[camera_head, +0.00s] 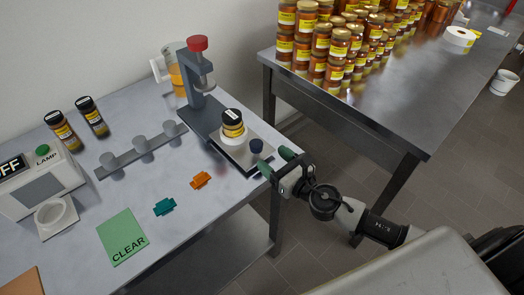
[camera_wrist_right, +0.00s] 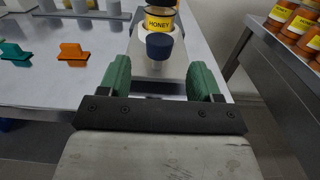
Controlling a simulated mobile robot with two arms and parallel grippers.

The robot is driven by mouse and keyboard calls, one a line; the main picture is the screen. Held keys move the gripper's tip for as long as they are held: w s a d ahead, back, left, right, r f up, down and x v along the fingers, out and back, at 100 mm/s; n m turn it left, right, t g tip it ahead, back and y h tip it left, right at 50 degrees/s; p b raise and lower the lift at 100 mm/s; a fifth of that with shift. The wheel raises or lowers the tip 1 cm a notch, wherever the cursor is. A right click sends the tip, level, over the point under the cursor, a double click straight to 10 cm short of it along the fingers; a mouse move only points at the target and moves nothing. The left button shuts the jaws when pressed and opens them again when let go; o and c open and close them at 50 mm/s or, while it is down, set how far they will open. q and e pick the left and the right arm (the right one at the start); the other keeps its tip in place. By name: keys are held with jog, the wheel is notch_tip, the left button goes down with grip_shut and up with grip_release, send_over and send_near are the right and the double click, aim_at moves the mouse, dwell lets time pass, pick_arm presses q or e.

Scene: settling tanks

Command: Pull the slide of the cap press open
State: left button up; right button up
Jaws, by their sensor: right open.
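The cap press (camera_head: 200,103) stands at the right end of the near table, with a red knob on top of its grey column. Its slide (camera_head: 232,147) is a pale plate at the front of the base, carrying a honey jar (camera_head: 233,122) and a dark blue knob (camera_head: 256,146). In the right wrist view the blue knob (camera_wrist_right: 159,46) is in front of the jar (camera_wrist_right: 158,22). My right gripper (camera_head: 277,164) is open with green fingers, just off the table edge beside the knob. The knob appears ahead of and between the fingertips (camera_wrist_right: 159,76), not gripped. My left gripper is not visible.
A lamp box (camera_head: 37,180), two dark-lidded jars (camera_head: 78,122), a rack with grey posts (camera_head: 141,150), a green CLEAR card (camera_head: 122,237), and teal and orange pieces (camera_head: 200,180) are on the table. A second table (camera_head: 400,110) holds many honey jars. A floor gap separates the tables.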

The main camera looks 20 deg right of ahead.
jog(key=v, duration=0.3)
jog(key=shift+s+d+b, duration=0.1)
jog(key=shift+s+b, duration=0.25)
